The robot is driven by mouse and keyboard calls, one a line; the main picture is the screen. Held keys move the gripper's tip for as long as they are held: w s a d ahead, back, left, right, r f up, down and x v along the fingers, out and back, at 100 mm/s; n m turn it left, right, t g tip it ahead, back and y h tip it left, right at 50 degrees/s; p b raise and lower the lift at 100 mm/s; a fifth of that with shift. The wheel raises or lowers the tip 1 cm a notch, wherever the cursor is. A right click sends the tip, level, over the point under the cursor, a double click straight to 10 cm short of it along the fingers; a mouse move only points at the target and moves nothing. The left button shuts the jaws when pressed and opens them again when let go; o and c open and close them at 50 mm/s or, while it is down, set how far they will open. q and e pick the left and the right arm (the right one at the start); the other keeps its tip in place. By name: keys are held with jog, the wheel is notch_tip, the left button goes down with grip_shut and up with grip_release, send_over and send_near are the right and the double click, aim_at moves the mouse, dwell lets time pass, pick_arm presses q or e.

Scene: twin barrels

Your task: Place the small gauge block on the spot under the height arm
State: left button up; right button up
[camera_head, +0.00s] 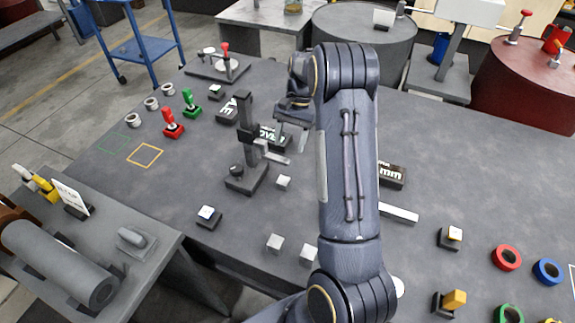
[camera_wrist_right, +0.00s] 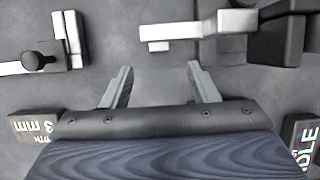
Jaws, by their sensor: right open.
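The height gauge (camera_head: 247,178) stands on the grey table, with a dark upright column and a pale height arm (camera_head: 275,155) reaching right. The arm also shows in the right wrist view (camera_wrist_right: 180,33). A small pale block (camera_head: 283,182) lies just right of the gauge base. Two more pale cubes, one (camera_head: 275,243) and another (camera_head: 308,254), sit nearer the front edge. I cannot tell which one is the small gauge block. My right gripper (camera_wrist_right: 160,86) is open and empty, above the table beside the gauge; its fingers are partly hidden in the head view. My left gripper is not in view.
Dark labels, one reading mm (camera_head: 392,176) and one behind the gauge (camera_head: 272,137), lie near my right arm. A block on a dark pad (camera_head: 208,215) is at front left. Coloured rings lie at right.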

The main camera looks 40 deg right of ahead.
jog(key=s+a+r+n+t, duration=0.4)
jog(key=s+a+r+n, duration=0.1)
jog(key=s+a+r, duration=0.7)
jog(key=s+a+n+t, duration=0.3)
jog(key=s+a+n, duration=0.2)
jog(key=s+a, duration=0.4)
jog(key=shift+s+a+f+n+t, duration=0.15)
jog(key=shift+s+n+t, duration=0.15)
jog(key=shift+s, duration=0.85)
